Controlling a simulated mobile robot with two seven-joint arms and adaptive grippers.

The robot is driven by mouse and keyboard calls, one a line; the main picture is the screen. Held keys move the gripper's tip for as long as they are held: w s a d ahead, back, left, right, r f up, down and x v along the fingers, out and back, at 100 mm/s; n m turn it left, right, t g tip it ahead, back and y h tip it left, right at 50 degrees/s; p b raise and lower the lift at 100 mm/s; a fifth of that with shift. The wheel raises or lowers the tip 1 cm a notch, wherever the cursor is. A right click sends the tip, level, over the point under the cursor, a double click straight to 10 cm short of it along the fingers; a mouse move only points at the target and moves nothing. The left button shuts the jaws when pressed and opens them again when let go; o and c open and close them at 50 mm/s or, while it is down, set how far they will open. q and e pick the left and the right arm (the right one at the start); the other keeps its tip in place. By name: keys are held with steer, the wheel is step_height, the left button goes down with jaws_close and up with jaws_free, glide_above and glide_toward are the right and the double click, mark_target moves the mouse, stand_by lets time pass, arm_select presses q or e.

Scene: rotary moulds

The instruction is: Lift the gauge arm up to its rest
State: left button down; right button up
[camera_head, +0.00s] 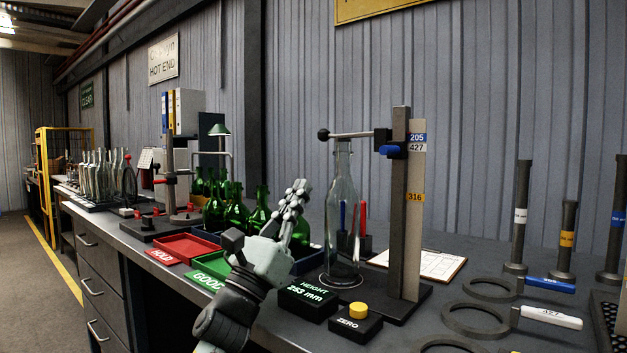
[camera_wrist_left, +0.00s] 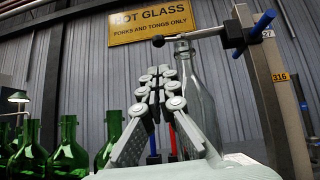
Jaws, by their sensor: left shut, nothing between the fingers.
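The gauge arm (camera_head: 350,134) is a thin level bar with a black ball at its left end, on a slider (camera_head: 383,143) with a blue lever. The slider sits near the top of the upright post (camera_head: 400,200). A clear bottle (camera_head: 343,230) stands under the bar, its mouth at or just below it; I cannot tell if they touch. My left gripper (camera_head: 300,188) is shut and empty, pointing up, left of the bottle and below the ball. In the left wrist view the gauge arm (camera_wrist_left: 205,33) shows above the shut fingertips (camera_wrist_left: 160,75). My right gripper is out of view.
A height display (camera_head: 307,299) reading 253 mm and a zero button box (camera_head: 355,323) stand in front of the bottle. Green bottles (camera_head: 234,207), a red tray (camera_head: 185,247) and a green tray lie left.

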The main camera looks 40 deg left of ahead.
arm_select(q)
steer(key=p+x, duration=0.2)
steer(key=x, duration=0.6)
steer(key=shift+w+r+y, duration=0.15)
steer(key=shift+w+y, duration=0.05)
steer(key=shift+y, duration=0.1)
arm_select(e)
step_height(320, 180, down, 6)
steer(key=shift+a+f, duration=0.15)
arm_select(q)
steer(key=shift+w, duration=0.1)
